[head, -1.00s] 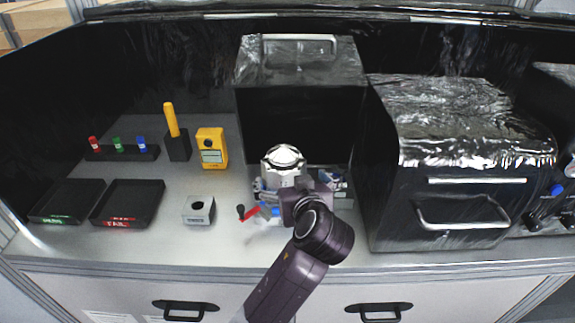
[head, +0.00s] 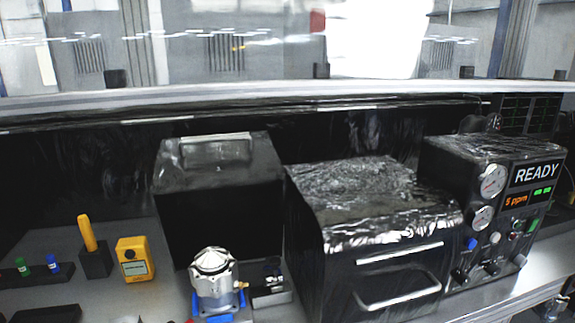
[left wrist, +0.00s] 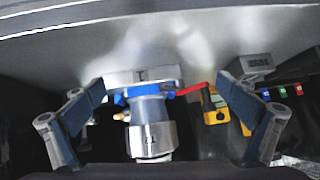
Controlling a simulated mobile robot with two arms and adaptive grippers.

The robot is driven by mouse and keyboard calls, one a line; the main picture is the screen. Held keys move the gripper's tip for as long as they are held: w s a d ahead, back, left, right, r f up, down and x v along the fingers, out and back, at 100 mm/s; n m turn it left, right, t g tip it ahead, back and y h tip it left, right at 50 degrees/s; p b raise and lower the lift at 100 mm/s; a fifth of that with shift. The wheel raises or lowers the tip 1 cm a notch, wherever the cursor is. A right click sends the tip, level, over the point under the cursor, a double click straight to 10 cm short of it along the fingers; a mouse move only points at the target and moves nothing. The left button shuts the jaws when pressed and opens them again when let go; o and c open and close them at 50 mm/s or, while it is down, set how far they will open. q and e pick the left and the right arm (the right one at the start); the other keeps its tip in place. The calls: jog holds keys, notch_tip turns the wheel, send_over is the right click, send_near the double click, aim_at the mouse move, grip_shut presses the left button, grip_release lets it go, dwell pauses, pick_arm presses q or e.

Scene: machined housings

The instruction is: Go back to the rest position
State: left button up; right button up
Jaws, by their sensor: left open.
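My left gripper (left wrist: 162,100) shows in the left wrist view with its two fingers spread wide apart. Nothing is gripped between them. A silver cylindrical housing (head: 212,268) stands in a blue-padded fixture on the bench in the head view. It also shows in the left wrist view (left wrist: 152,138), upside down and seen between the fingers; I cannot tell how far off it is. A red-handled lever (left wrist: 190,90) sticks out beside it. No gripper or arm shows in the head view, and my right gripper is in neither current view.
A black box with a handle (head: 217,152) stands behind the housing, with a larger black lidded machine (head: 365,250) right of it. A panel reading READY (head: 535,174) is at far right. A yellow meter (head: 134,262) and a yellow-handled tool (head: 87,233) stand left.

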pick_arm(q)
jog(key=s+a+f+m+g+h, duration=0.1)
jog(key=s+f+m+g+h, duration=0.15)
jog(key=s+f, duration=0.65)
jog(key=s+a+f+m+g+h, duration=0.2)
jog(key=s+m+g, duration=0.1)
jog(key=s, duration=1.2)
notch_tip(320, 180, down, 32)
jog(key=s+f+g+b, duration=0.1)
jog(key=b, duration=0.6)
jog(key=s+a+f+b, duration=0.1)
jog(key=s+f+b, duration=0.1)
jog(key=s+f, duration=0.6)
jog(key=s+a+f+g+b, duration=0.1)
jog(key=s+f+b, duration=0.2)
jog(key=s+f, duration=0.6)
notch_tip(320, 180, down, 4)
jog(key=shift+s+a, duration=0.25)
jog(key=shift+a, duration=0.05)
jog(key=shift+y, duration=0.25)
